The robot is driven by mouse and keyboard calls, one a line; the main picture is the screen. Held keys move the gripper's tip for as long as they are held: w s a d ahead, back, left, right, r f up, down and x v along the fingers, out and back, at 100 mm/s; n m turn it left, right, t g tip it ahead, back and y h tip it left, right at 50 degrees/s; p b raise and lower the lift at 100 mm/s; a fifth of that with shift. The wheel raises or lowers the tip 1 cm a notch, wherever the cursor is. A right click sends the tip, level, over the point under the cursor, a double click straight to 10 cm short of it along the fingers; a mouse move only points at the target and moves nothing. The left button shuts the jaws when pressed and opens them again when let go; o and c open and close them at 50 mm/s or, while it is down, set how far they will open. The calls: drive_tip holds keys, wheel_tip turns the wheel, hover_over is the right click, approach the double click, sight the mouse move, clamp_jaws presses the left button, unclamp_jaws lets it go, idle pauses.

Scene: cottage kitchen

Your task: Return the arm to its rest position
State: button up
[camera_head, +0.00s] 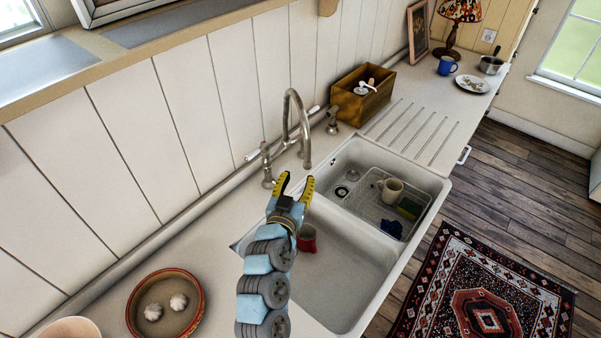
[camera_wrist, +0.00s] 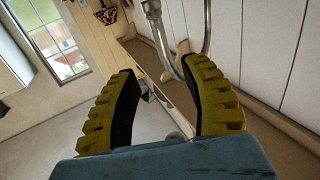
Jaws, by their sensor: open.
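My gripper (camera_head: 295,187) is above the left basin of the double sink, just in front of the tap, in the head view. Its yellow and black fingers are spread with nothing between them. In the wrist view my gripper (camera_wrist: 165,85) also shows open and empty, with the metal tap (camera_wrist: 160,35) beyond the fingertips. My arm comes up from the bottom edge of the head view and hides part of the left basin.
The tap (camera_head: 304,130) stands close behind my gripper. A red mug (camera_head: 307,240) is in the left basin, partly hidden. The right basin holds a rack with a cream mug (camera_head: 391,190). A wooden box (camera_head: 362,100) and a terracotta bowl (camera_head: 135,312) with garlic stand on the counter.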

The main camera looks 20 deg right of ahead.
drive_tip(key=shift+s+a, duration=0.15)
drive_tip(key=shift+s, duration=0.15)
idle(0.4)
